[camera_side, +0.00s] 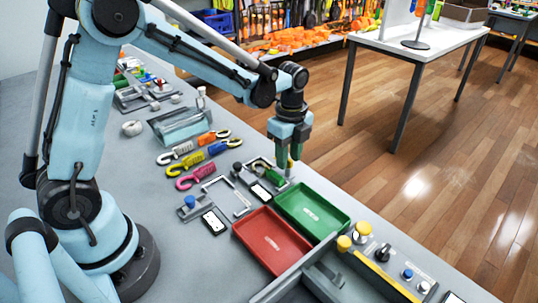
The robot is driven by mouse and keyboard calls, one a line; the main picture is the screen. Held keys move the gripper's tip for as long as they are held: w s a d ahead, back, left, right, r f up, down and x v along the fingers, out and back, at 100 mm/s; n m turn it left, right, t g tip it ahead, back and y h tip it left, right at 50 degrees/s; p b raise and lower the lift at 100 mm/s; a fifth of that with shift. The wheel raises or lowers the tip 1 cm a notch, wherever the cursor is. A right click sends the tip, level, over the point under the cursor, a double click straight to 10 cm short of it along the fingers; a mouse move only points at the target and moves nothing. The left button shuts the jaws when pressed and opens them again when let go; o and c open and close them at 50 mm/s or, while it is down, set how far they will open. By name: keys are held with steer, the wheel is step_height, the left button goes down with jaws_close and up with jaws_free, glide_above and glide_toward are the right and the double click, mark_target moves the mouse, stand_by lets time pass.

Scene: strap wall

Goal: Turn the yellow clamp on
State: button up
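My gripper (289,156) points down over the bench, right of the coloured hooks. Its fingers look close together, and I cannot tell whether they are open or shut. A small yellow part (290,163) shows right at the fingertips; I cannot tell whether it is touched or held. It stands by a small metal fixture with a green part (278,179), partly hidden by the gripper. A yellow hook-shaped piece (186,163) lies on the bench left of my gripper. Which yellow thing is the clamp is not clear at this size.
White, pink, blue and orange hooks lie around the yellow one. A red tray (271,241) and a green tray (312,210) sit in front of the gripper. A panel with yellow knobs (345,243) is at the lower right. A glassy box (181,124) stands behind the hooks.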

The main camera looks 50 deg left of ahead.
steer(key=shift+c, duration=0.4)
jaws_close()
steer(key=shift+n, duration=0.3)
steer(key=n, duration=0.3)
steer(key=shift+n, duration=0.3)
steer(key=n, duration=1.3)
steer(key=shift+n, duration=0.3)
